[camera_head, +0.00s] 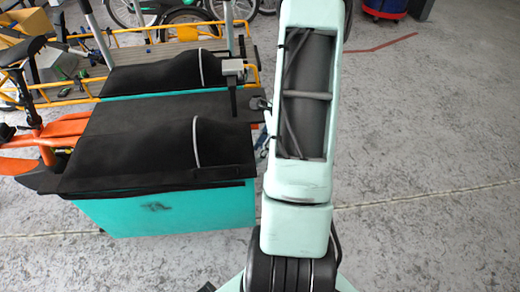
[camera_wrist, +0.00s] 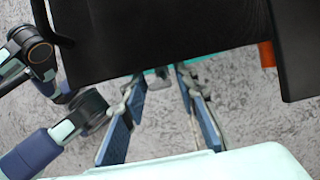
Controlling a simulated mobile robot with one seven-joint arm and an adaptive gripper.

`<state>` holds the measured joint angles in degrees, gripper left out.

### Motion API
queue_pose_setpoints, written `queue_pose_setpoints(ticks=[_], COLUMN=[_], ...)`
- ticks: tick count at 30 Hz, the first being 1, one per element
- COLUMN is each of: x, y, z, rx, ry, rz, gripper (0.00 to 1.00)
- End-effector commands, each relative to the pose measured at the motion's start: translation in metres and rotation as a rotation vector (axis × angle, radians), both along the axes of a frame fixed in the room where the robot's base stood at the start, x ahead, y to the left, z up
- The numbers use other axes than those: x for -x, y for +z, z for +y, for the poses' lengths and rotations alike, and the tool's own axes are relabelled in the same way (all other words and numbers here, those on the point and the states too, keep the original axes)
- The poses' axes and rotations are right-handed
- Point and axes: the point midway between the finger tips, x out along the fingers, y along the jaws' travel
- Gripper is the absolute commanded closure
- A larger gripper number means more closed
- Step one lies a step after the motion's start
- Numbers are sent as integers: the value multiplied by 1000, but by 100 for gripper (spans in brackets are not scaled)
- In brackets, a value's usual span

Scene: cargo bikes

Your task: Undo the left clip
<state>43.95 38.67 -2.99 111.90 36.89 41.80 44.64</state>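The teal cargo box (camera_head: 165,210) with its black cover (camera_head: 150,140) stands at the left of the head view. The black cover also fills the upper part of the wrist view (camera_wrist: 160,35). My gripper (camera_wrist: 160,84) is open, its two blue-padded fingers apart just below the cover's edge. A small grey piece (camera_wrist: 158,80) shows between the fingertips; I cannot tell whether it is the left clip or whether the fingers touch it. In the head view my arm hides most of the gripper; only a bit of blue (camera_head: 262,143) shows beside the box's right end.
A grey bracket (camera_head: 233,70) sits at the box's right edge. Orange bike parts (camera_head: 50,135) lie left of the box, and a yellow-framed cargo bike (camera_head: 130,48) stands behind.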

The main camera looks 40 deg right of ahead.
Motion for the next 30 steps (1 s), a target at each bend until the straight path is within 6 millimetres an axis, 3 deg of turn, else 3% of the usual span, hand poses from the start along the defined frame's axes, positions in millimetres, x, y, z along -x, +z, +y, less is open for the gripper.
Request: queue_pose_setpoints(ticks=[7,20,30], x=[0,1,9], y=[0,-1,-8], z=[0,-2,-14], rx=[0,-15,-166], ry=[0,-2,-7], rz=[0,-8,-101], gripper=[100,100,100])
